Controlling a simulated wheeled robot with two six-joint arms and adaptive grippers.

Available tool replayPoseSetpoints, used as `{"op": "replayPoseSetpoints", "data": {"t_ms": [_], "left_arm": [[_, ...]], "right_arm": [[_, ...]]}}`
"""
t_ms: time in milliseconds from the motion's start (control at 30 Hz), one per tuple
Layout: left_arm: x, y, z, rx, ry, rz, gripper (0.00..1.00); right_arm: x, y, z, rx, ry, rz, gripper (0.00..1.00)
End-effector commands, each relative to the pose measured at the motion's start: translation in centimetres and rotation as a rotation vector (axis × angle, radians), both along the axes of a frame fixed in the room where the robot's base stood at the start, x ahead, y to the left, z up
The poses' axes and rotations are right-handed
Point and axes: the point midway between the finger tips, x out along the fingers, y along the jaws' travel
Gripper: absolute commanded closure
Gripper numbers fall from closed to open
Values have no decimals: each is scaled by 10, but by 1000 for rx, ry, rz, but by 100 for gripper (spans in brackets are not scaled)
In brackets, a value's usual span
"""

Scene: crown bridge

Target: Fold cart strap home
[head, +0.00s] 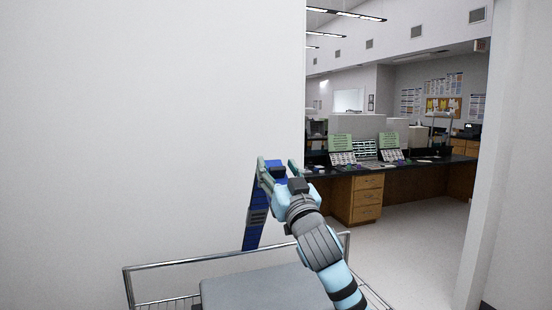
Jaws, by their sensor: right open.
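A blue strap (253,232) with a dark grey patch along it runs up from the cart's back rail, slightly tilted, in front of the white wall. The wire cart (200,259) stands at the bottom of the head view, and only part of it shows. My right gripper (278,166) is open at the strap's upper end, above the cart. Blue shows at and between its fingers, but I cannot tell whether they touch the strap. My right wrist hides part of this area. My left gripper is not in view.
A grey flat-topped thing (260,289) lies within the cart's rails. A white wall (150,130) fills the left. Right of it, an opening shows a lab bench with wooden drawers (367,198) and clear floor (415,250). A white door edge (486,170) stands at right.

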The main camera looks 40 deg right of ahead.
Motion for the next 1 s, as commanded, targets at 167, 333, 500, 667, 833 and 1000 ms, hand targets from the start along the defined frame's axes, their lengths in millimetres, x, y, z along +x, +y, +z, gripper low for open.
{"op": "replayPoseSetpoints", "data": {"t_ms": [167, 333, 500, 667, 833, 1000], "left_arm": [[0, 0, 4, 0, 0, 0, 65], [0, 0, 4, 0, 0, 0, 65], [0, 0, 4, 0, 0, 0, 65], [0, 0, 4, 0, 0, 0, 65], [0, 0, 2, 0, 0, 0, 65], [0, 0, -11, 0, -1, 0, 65]], "right_arm": [[11, -4, 4, 0, 1, 0, 47], [12, -4, 4, -1, 1, 0, 47], [12, -4, 3, -1, 1, 1, 66], [12, -4, 3, -1, 1, 1, 91], [12, -2, 2, -1, -2, 3, 96], [16, 11, -11, -7, -27, 21, 96]]}}
